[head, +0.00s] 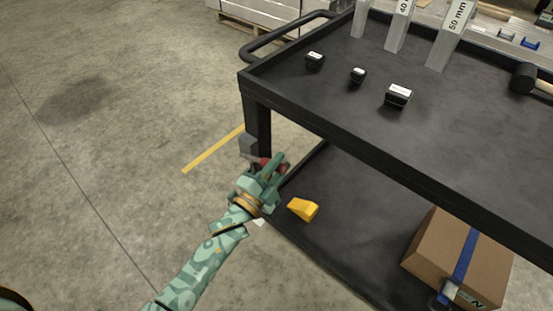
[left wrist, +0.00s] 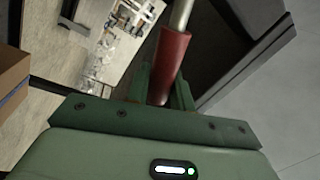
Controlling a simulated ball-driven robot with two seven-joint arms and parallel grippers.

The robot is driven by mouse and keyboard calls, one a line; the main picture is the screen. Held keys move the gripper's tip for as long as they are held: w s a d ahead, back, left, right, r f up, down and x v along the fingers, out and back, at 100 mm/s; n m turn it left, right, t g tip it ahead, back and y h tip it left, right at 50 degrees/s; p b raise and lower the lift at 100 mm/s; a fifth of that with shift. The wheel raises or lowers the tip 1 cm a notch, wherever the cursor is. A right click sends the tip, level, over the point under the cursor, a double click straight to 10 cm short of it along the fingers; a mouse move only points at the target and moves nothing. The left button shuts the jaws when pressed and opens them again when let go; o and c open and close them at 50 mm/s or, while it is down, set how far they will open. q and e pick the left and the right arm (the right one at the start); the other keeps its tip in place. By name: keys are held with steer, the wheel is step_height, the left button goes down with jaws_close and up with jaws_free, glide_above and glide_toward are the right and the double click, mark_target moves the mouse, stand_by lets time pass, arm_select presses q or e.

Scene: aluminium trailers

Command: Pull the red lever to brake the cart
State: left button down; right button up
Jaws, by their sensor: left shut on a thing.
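The black cart (head: 380,120) stands at the right in the head view, with an upper and a lower shelf. The red lever (head: 264,162) is at the cart's near left corner post, mostly hidden by my gripper. In the left wrist view the red lever (left wrist: 170,62) shows as a red sleeve on a metal rod. My left gripper (head: 270,172) is at the lever, and in the left wrist view its green fingers (left wrist: 164,92) are on both sides of the red sleeve, shut on it. My right gripper is not in view.
A yellow wedge (head: 303,209) and a cardboard box (head: 458,258) with a blue strap lie on the lower shelf. Small black blocks (head: 398,95), grey gauge blocks (head: 451,35) and a mallet (head: 524,78) are on the upper shelf. The floor left of the cart is clear.

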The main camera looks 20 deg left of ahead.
arm_select(q)
steer(key=shift+s+d+f+m+b, duration=0.15)
steer(key=shift+f+m+b, duration=0.15)
steer(key=shift+f+m, duration=0.15)
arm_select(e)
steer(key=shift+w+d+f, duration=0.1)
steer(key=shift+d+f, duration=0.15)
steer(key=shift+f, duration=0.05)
arm_select(q)
steer(key=shift+f, duration=0.15)
steer(key=c, duration=1.3)
jaws_free()
steer(key=shift+o, duration=0.2)
steer(key=shift+s, duration=0.25)
steer(key=p+v, duration=0.3)
steer(key=v, duration=1.2)
steer(key=shift+s+a, duration=0.3)
steer(key=shift+a, duration=0.05)
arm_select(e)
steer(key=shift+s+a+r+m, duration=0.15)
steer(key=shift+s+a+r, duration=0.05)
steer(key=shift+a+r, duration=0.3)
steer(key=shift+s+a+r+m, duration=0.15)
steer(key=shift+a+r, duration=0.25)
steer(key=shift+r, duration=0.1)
